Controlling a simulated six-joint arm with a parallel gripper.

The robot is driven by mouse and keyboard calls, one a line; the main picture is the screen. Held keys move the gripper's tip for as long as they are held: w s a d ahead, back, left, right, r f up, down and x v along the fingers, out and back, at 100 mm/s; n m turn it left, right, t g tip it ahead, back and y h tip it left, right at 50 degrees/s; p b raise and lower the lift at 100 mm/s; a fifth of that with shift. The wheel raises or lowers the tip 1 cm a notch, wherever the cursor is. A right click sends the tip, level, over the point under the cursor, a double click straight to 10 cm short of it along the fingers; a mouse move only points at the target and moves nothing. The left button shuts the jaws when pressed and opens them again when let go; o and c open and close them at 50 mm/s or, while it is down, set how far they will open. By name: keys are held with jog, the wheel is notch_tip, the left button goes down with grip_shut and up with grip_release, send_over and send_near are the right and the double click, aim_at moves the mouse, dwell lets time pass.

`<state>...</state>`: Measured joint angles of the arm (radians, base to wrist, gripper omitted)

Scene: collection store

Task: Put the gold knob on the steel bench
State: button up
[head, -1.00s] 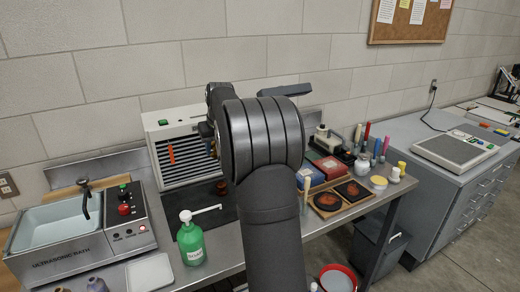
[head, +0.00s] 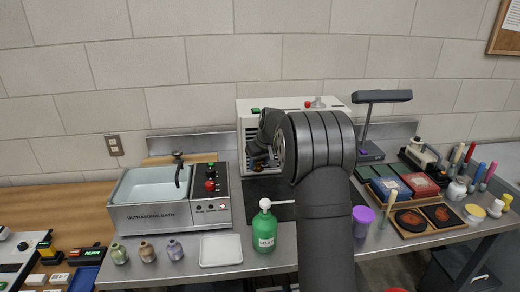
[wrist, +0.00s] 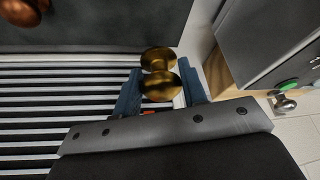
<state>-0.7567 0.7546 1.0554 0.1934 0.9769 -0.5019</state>
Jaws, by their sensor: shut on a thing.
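The gold knob (wrist: 160,75), a shiny brass piece with two rounded ends, is held between the blue-grey fingers of my gripper (wrist: 158,84) in the wrist view. In the head view my gripper (head: 262,160) is in front of the white slatted cabinet, above the bench, partly hidden by my arm. I cannot make out the knob clearly there. The steel bench (head: 285,235) runs across the middle, with bare metal around the green bottle and the pale tray.
An ultrasonic bath (head: 152,215) stands left of the white cabinet (head: 243,125). A green pump bottle (head: 264,235), pale tray (head: 220,250) and small jars (head: 147,252) line the front. A purple cup (head: 361,222) stands right of my arm. A copper-coloured knob (wrist: 20,12) shows in the wrist view.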

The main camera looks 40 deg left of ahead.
jog(key=shift+f, duration=4.15)
jog(key=shift+f, duration=0.45)
jog(key=o, duration=1.3)
jog(key=shift+c, duration=0.2)
jog(key=v, duration=1.7)
jog(key=shift+r, duration=0.2)
jog(key=shift+d, duration=0.1)
